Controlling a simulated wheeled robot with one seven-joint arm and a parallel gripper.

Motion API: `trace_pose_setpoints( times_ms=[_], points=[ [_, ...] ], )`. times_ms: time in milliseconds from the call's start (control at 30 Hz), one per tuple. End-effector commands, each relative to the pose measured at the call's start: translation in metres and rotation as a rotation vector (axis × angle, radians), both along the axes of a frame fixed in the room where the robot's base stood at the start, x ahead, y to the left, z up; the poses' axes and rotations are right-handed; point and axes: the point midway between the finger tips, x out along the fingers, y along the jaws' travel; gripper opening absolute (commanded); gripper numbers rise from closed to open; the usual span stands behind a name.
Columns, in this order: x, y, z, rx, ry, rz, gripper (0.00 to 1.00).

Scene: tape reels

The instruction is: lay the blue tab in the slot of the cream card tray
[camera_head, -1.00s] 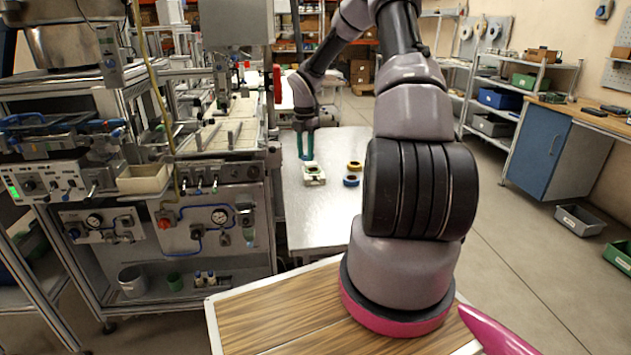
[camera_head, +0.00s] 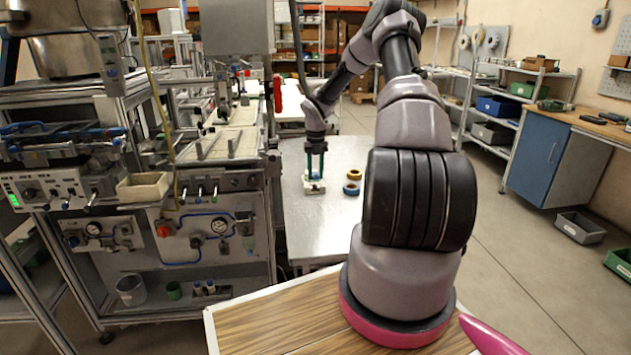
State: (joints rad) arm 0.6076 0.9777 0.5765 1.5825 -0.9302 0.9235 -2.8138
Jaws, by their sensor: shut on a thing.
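The cream card tray (camera_head: 314,188) is a small pale block on the metal table, below my gripper. My gripper (camera_head: 315,176) points straight down with its teal fingers over the tray. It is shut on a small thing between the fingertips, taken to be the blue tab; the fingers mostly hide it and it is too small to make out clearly. I cannot tell whether it touches the tray, and the slot cannot be made out.
A machine bench (camera_head: 215,245) borders the table on the left. The table's near part is clear.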

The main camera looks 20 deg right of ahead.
Motion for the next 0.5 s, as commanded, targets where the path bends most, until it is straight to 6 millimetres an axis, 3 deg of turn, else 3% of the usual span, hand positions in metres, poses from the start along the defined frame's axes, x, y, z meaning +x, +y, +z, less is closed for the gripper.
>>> trace_pose_setpoints(
  times_ms=[200, 500],
  points=[
    [0.000, 0.001, -0.029, 0.001, 0.001, 0.001, 0.00],
    [0.000, 0.000, -0.032, 0.000, 0.000, 0.001, 0.00]
  ],
)
